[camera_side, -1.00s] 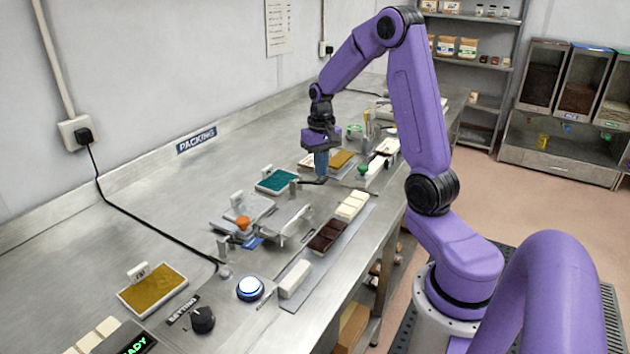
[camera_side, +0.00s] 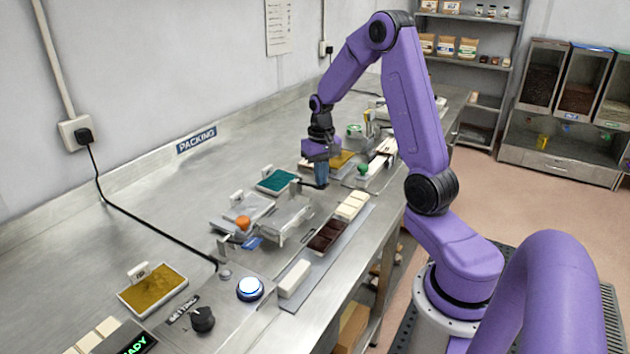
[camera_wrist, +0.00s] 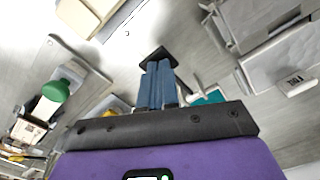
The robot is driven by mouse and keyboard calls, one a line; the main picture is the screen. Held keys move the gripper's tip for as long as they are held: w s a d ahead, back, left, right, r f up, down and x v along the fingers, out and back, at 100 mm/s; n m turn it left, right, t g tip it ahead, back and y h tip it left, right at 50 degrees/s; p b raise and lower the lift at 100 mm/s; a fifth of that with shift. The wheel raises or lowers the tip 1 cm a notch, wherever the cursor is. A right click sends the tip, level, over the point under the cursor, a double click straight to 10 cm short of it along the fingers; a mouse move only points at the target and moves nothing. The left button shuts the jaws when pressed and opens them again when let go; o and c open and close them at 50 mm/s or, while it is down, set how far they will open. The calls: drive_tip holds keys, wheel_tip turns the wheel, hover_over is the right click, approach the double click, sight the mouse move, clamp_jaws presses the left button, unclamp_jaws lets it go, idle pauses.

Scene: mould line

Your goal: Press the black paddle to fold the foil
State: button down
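My gripper (camera_side: 321,182) points down, its blue fingers together and empty. In the wrist view its fingertips (camera_wrist: 158,68) meet the black paddle (camera_wrist: 157,54), which shows as a dark flat piece at their ends. In the side view the paddle (camera_side: 309,186) is a thin dark bar beside the fingertips, mostly hidden behind them; the exact contact is hard to see. The silvery folding plate (camera_side: 288,212) lies to the left of the paddle, nearly flat. I cannot make out the foil itself on it.
A teal tray (camera_side: 276,181) lies behind. Dark (camera_side: 326,236) and cream bars (camera_side: 351,205) lie in front on a grey strip. The bench at left back is clear.

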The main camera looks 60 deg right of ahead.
drive_tip(key=shift+f, duration=1.6)
wheel_tip(320, 180, up, 10)
idle(1.1)
drive_tip(key=s+a+r+n, duration=0.1)
drive_tip(key=s+a+n, duration=0.25)
drive_tip(key=a, duration=0.65)
drive_tip(key=s+a+r+n, duration=0.1)
drive_tip(key=s+a+n, duration=0.1)
drive_tip(key=a+n, duration=0.5)
drive_tip(key=s+a+n, duration=0.4)
drive_tip(key=s+a, duration=0.1)
drive_tip(key=s, duration=0.4)
drive_tip(key=s+a+f+n, duration=0.1)
drive_tip(key=s+a+n, duration=0.3)
drive_tip(key=s, duration=0.5)
drive_tip(key=shift+s+a, duration=0.4)
